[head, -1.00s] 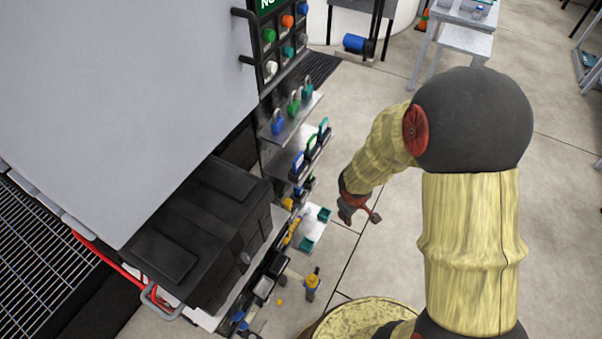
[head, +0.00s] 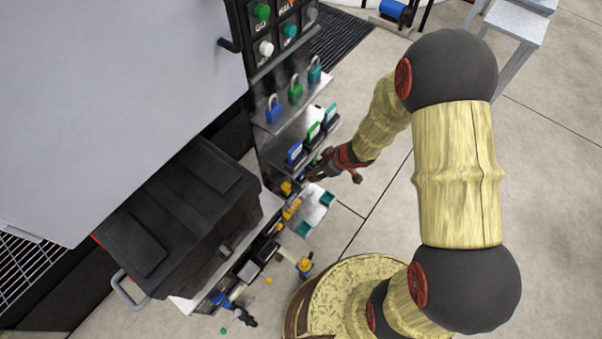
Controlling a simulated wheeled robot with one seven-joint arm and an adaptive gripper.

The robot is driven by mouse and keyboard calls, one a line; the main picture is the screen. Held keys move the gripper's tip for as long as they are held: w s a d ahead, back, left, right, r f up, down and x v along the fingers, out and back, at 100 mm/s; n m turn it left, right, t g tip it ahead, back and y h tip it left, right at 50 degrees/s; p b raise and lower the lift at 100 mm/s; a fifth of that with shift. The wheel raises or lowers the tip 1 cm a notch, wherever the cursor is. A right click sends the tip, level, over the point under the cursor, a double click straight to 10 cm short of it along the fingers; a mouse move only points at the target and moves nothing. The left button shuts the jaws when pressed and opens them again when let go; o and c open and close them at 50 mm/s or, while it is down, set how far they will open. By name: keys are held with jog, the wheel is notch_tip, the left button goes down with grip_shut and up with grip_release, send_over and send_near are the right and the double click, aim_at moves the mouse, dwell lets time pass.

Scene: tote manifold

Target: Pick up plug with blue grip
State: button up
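A dark block with a blue grip (head: 295,153) stands at the left end of a row on the middle shelf of the panel. It looks like the plug with the blue grip, though it is small in the view. Similar pieces with a green grip (head: 313,132) and a teal grip (head: 329,114) stand beside it in the row. My gripper (head: 311,172) is close to the panel, just below and right of the blue grip, with a small gap visible. Its fingers are small and dark against the shelf, so their opening is unclear. I see nothing held in it.
Blue, green and teal padlocks (head: 295,90) sit on the shelf above. A lower pale tray (head: 314,208) with teal blocks is beneath my gripper. A black case (head: 180,215) stands left. Open floor (head: 400,215) lies to the right.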

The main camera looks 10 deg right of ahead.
aim_at(302, 178)
jog(key=b+x, duration=0.6)
jog(key=x, duration=0.6)
jog(key=shift+w+a+b, duration=0.1)
jog(key=shift+b, duration=0.25)
jog(key=shift+c, duration=0.5)
grip_shut()
